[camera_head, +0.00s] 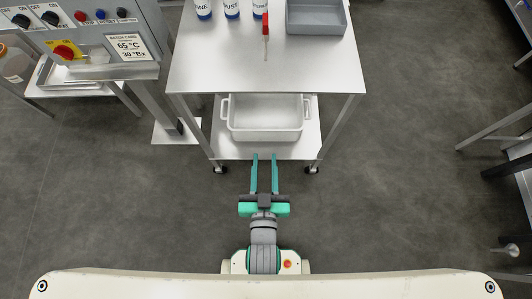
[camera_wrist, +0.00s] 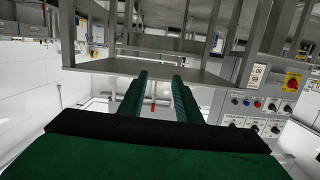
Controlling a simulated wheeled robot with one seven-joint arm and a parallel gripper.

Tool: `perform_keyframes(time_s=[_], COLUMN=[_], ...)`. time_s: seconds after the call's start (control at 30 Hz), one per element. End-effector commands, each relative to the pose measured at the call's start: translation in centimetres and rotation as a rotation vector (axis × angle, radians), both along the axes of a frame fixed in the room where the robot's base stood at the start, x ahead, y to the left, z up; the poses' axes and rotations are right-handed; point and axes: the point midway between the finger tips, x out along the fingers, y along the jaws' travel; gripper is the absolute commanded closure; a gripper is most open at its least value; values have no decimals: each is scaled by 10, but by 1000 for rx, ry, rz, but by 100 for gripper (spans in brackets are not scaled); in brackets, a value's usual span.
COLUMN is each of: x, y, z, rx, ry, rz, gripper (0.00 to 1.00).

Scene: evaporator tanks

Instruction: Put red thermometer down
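The red thermometer (camera_head: 265,25) lies on the metal cart's top (camera_head: 215,65) in the head view, its thin probe pointing toward me. My gripper (camera_head: 264,157) is in front of the cart, on the near side and apart from the thermometer. Its two green fingers are parallel with a clear gap, and nothing shows between them in the head view. In the wrist view my gripper (camera_wrist: 160,78) also shows its fingers apart. A small red thing (camera_wrist: 153,105) appears beyond the gap there; I cannot tell for sure whether it is the thermometer.
Several white bottles (camera_head: 232,8) and a grey bin (camera_head: 316,18) stand at the cart's back. A white tub (camera_head: 264,136) sits on the lower shelf. A control panel (camera_head: 80,30) is at left. The cart top's front half is clear. Open floor lies either side.

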Motion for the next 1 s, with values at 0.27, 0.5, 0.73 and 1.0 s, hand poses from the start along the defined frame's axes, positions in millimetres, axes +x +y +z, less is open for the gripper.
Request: perform_keyframes(time_s=[0.27, 0.5, 0.73, 1.0], x=[-93, -134, -139, -139], y=[-2, -4, -4, -4], z=[-11, -6, -5, -5], rx=[-11, -17, -18, -18], ry=[56, 75, 75, 75], rz=[4, 8, 8, 8], gripper=[69, 69, 69, 69])
